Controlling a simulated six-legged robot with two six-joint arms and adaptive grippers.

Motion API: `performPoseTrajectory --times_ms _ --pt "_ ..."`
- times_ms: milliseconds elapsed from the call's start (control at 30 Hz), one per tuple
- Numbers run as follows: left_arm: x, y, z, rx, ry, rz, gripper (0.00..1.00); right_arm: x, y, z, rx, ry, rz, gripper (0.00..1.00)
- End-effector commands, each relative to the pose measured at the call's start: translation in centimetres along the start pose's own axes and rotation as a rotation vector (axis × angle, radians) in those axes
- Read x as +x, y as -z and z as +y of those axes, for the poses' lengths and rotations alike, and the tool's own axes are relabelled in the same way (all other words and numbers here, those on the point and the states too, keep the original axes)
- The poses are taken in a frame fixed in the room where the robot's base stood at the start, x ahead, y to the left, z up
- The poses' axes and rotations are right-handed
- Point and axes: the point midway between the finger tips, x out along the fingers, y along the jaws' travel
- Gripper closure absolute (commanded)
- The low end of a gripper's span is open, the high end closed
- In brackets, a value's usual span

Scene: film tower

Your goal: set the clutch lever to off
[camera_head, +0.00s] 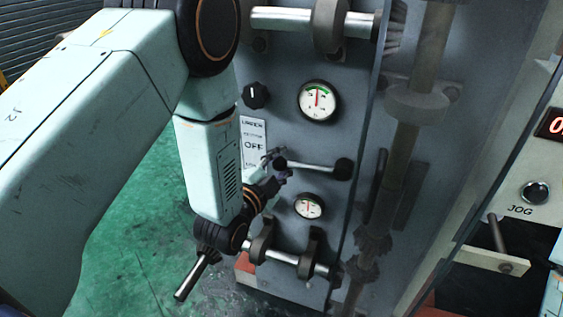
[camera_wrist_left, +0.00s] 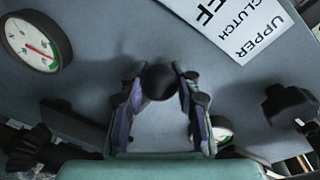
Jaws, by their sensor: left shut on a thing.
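The clutch lever (camera_head: 315,166) is a thin metal rod on the grey panel. It runs nearly level from a black hub (camera_head: 343,169) at right to a dark knob at left. My left gripper (camera_head: 280,170) is at the knob end, shut on it. In the left wrist view the round black knob (camera_wrist_left: 158,82) sits between the two fingers. The white label (camera_head: 254,143) with OFF stands just left of the knob; the wrist view shows it (camera_wrist_left: 235,25) reading UPPER CLUTCH. My right gripper is not in view.
A round gauge (camera_head: 318,101) and a black rotary knob (camera_head: 254,95) lie above the lever, a smaller gauge (camera_head: 308,206) below. A vertical shaft (camera_head: 410,130) stands at right behind a clear panel. A JOG button (camera_head: 536,193) is farther right. Green floor (camera_head: 130,240) is open at left.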

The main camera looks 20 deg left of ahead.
Motion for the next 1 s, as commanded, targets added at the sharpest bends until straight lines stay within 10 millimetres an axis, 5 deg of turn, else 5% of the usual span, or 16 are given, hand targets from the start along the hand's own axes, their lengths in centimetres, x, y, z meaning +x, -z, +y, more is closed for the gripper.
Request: performPoseTrajectory --times_ms 300,667,1000 --pt "-0.1 -0.1 0.1 -0.001 -0.001 -0.002 0.45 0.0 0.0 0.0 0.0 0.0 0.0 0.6" --pt "-0.4 -0.1 0.1 -0.001 -0.002 -0.002 0.45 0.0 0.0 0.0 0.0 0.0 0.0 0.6" --pt "-6.4 -0.1 0.1 -0.003 -0.005 -0.005 0.45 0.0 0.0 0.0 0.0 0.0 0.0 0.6"
